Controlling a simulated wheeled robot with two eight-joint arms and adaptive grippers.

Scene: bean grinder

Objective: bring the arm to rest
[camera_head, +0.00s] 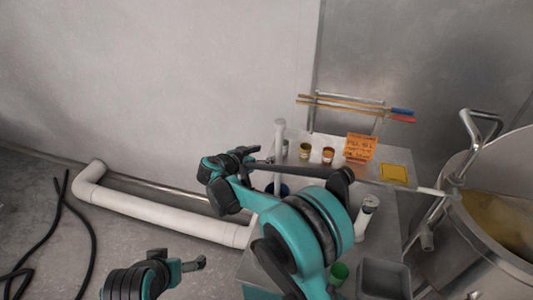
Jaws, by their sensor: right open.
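My right arm, teal and black, rises from the bottom middle of the head view and bends back over the metal table. My right gripper (257,157) is at the folded end of this arm, near the table's back left corner. It is open, and I see nothing held in it. My left arm (135,280) shows only in part at the bottom left, over the floor. I cannot make out the state of its gripper.
A large metal pot (470,250) stands right. A white pipe (165,213) and black cables (50,235) lie left.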

